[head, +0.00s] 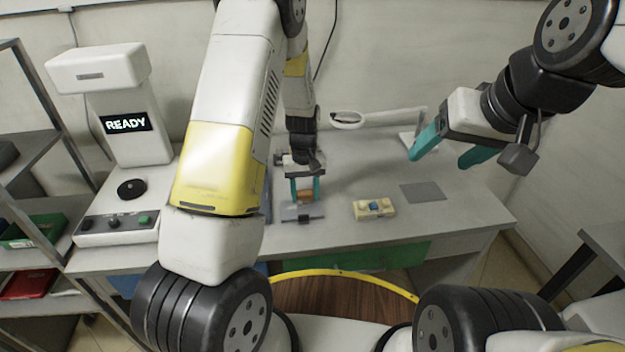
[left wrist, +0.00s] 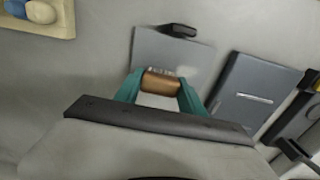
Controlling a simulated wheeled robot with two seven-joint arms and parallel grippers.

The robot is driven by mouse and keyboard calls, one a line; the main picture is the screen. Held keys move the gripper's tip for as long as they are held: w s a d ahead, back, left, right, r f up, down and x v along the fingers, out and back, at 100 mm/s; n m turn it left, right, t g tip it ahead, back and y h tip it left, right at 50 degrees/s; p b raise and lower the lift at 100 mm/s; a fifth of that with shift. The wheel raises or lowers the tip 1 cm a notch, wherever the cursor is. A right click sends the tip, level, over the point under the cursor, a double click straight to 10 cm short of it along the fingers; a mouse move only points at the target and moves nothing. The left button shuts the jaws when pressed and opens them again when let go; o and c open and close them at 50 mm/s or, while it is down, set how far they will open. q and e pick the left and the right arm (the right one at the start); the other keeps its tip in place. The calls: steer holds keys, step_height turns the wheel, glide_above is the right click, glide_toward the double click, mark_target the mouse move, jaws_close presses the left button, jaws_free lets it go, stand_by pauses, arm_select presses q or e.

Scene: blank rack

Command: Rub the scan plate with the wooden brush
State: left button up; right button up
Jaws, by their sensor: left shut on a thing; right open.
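My left gripper (head: 305,188) is shut on the wooden brush (head: 305,196), a small brown block. The brush also shows between the teal fingers in the left wrist view (left wrist: 160,83), with pale bristles along one edge. A flat grey plate with a black clip (head: 293,213), seemingly the scan plate, lies on the table under the brush. It also shows in the left wrist view (left wrist: 150,45), where the brush overlaps its lower part. I cannot tell whether brush and plate touch. My right gripper (head: 442,157) is open and empty above the table's right side.
A beige block with a blue part (head: 374,208) and a grey square mat (head: 424,192) lie right of the plate. A dark grey case (left wrist: 252,92) lies beside it. A white machine reading READY (head: 127,124) stands at left.

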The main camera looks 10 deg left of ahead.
arm_select(q)
steer(key=shift+w+a, duration=0.25)
steer(key=shift+w, duration=0.55)
steer(key=shift+w+d, duration=0.25)
steer(key=shift+d, duration=0.4)
steer(key=shift+s+d, duration=0.25)
steer(key=shift+s, duration=0.65)
steer(key=shift+s+d, duration=0.25)
steer(key=shift+s, duration=0.6)
steer(key=shift+s+d, duration=0.25)
steer(key=shift+s, duration=0.6)
steer(key=shift+s+d, duration=0.2)
steer(key=shift+s, duration=0.6)
steer(key=shift+r, duration=0.1)
steer(key=shift+r, duration=2.95)
steer(key=shift+r, duration=0.1)
